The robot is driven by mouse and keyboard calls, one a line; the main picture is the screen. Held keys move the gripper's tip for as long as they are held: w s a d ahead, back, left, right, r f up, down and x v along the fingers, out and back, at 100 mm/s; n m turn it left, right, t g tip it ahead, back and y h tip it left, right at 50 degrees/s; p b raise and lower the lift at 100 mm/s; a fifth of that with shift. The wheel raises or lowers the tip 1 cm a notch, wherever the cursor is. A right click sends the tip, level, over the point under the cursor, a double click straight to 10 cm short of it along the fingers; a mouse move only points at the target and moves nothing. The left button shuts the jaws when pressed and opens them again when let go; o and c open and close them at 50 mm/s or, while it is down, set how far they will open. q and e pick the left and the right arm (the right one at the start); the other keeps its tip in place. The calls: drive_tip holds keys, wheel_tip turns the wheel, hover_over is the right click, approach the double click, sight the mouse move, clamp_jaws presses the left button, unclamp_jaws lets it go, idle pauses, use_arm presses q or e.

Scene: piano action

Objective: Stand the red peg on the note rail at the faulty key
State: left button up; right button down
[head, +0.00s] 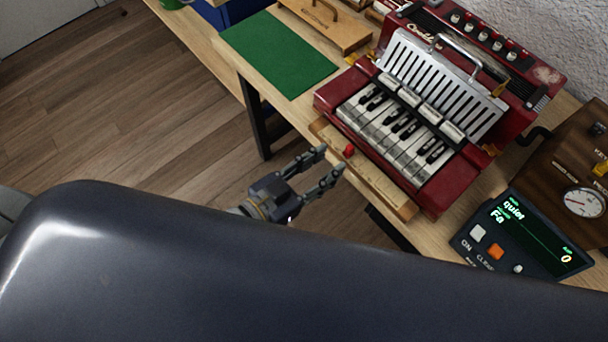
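The red peg (348,151) is at the wooden note rail (375,178), in front of the keys towards the rail's left part. It looks upright, but it is too small to be sure. My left gripper (331,159) is open, its two fingers apart and pointing at the peg from the front. The peg is just beyond the fingertips, with nothing seen between the fingers. The red piano accordion (450,190) lies behind the rail with its white and black keys (397,132) showing. No key looks clearly different from the others. My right gripper is out of view.
A dark tester with a green-lit display (528,228) reading "quiet" and "Fa" stands right of the accordion, beside a wooden box with a dial (583,202). A green mat (278,52) lies bare at the left. A wooden board (327,22) is behind it.

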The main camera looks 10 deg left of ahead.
use_arm(q)
drive_tip(key=shift+v, duration=2.8)
drive_tip(key=shift+w+f, duration=0.1)
drive_tip(key=s+a+f+n+g+y, duration=0.1)
drive_tip(key=a+f+g+y, duration=0.35)
drive_tip(key=f, duration=1.15)
drive_tip(key=s+a+f+n+y, duration=0.15)
drive_tip(key=a+f, duration=0.65)
drive_tip(key=f, duration=0.8)
drive_tip(key=s+a+f+n+g+y, duration=0.1)
drive_tip(key=s+a+f+g, duration=0.1)
drive_tip(key=s+f, duration=0.3)
drive_tip(key=s+a+f+g+y, duration=0.1)
drive_tip(key=s+a+f+y, duration=0.15)
drive_tip(key=f, duration=0.45)
drive_tip(key=s+f+n+g, duration=0.1)
drive_tip(key=s+f+g, duration=0.3)
drive_tip(key=s+f, duration=0.4)
drive_tip(key=s, duration=0.5)
drive_tip(key=shift+s+d+g, duration=0.25)
drive_tip(key=shift+s+g, duration=0.1)
drive_tip(key=shift+s, duration=0.05)
drive_tip(key=shift+f, duration=0.1)
